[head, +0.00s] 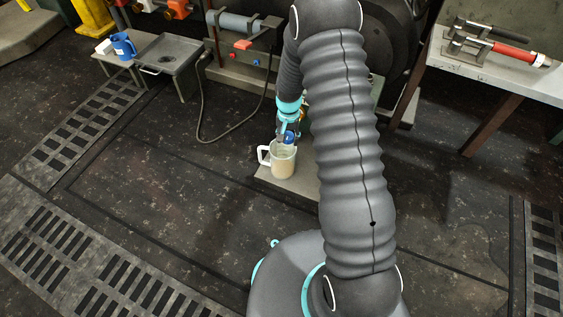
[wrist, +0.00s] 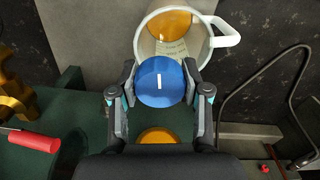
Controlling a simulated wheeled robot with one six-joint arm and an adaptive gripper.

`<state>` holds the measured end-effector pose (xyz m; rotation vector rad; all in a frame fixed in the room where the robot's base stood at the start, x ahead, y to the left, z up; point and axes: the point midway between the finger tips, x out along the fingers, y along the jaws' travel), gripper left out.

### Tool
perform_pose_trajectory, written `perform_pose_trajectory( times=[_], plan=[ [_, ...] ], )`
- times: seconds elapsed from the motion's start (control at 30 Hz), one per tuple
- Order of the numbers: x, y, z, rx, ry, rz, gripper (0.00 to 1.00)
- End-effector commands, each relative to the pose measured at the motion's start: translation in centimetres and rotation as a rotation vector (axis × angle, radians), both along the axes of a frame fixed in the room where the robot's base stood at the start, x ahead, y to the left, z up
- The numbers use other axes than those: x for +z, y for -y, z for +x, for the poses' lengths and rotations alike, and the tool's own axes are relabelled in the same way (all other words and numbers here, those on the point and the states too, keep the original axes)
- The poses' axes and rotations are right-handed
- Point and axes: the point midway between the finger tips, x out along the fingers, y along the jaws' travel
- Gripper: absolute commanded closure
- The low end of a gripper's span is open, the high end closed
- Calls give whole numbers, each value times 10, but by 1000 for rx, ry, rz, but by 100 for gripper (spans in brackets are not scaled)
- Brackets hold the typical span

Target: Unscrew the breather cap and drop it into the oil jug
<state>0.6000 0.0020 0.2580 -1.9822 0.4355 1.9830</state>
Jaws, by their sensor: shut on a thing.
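The blue breather cap (wrist: 160,82) has a white line across its top. My gripper (wrist: 161,86) is shut on it, one finger on each side. In the head view the cap (head: 289,137) shows small under my gripper (head: 288,130), just above the white oil jug (head: 283,164). The jug stands upright with its handle to the left there. In the wrist view the jug (wrist: 209,42) is beyond the cap, its mouth open with amber oil inside; the cap overlaps its near rim. A round amber opening (wrist: 158,136) shows in the green housing (wrist: 80,140), partly hidden by my gripper.
The jug stands on a grey slab (head: 298,188). A red handle (wrist: 33,141) and brass fittings (wrist: 14,98) are left in the wrist view. A cable (head: 205,110) lies on the floor.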

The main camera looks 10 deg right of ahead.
Motion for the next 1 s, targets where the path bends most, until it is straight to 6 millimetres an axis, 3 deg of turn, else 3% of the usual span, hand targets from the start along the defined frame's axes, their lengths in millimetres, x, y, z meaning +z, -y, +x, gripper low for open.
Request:
perform_pose_trajectory(
  times=[0.1,0.4,0.43,0.53,0.83,1.0],
  plan=[
    [-10,0,0,0,0,0,89],
    [-11,0,0,0,1,0,89],
    [-11,0,0,0,1,0,46],
    [-11,0,0,0,0,0,24],
    [-10,0,0,0,0,0,24],
    [3,0,1,0,3,0,24]
  ],
)
